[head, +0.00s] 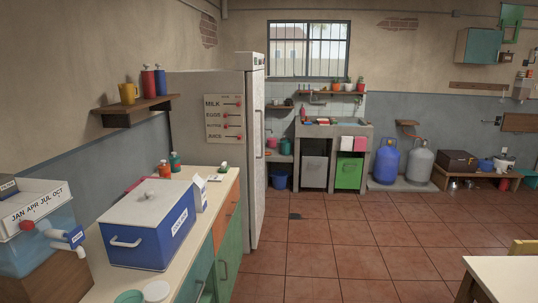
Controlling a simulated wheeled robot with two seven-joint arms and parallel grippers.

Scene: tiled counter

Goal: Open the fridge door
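The fridge (206,85) is a tall pale unit standing against the left wall, past the end of the counter. I see its broad left side and, at a steep angle, its narrow-looking front door (252,190). A long upright handle (263,135) runs along the door's right edge. The door looks shut, though the steep angle makes this hard to judge. Neither of my grippers is in view.
A counter (218,186) with a blue cooler (150,228) and a water dispenser (38,235) runs along the left. The tiled floor (330,250) before the fridge is clear. A pale table (505,275) stands at lower right. A sink unit (333,130) is at the back.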

